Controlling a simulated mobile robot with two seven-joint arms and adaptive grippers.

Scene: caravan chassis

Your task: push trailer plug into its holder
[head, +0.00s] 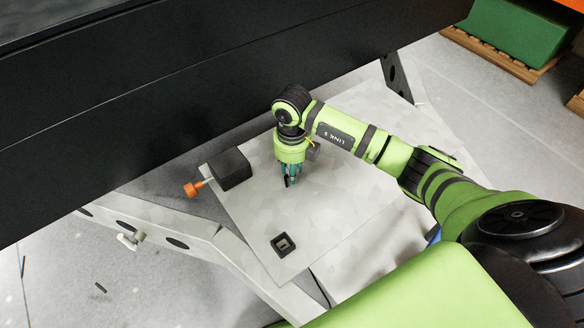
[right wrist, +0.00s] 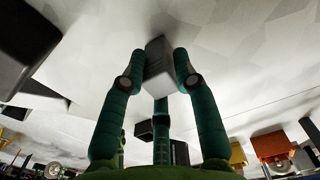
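My right gripper (head: 290,178) points down over the pale metal plate (head: 335,205), to the right of the black box. In the right wrist view, its teal fingers (right wrist: 158,82) are closed around a grey block, which I take to be the trailer plug (right wrist: 158,66). In the head view only a small dark bit shows at the fingertips. The holder (head: 283,245), a small black square block with a hollow opening, stands on the plate nearer to me, apart from the gripper. My left gripper is not in view.
A large black body panel (head: 150,95) overhangs the far side. A grey chassis beam (head: 185,228) runs along the left. The plate between gripper and holder is clear.

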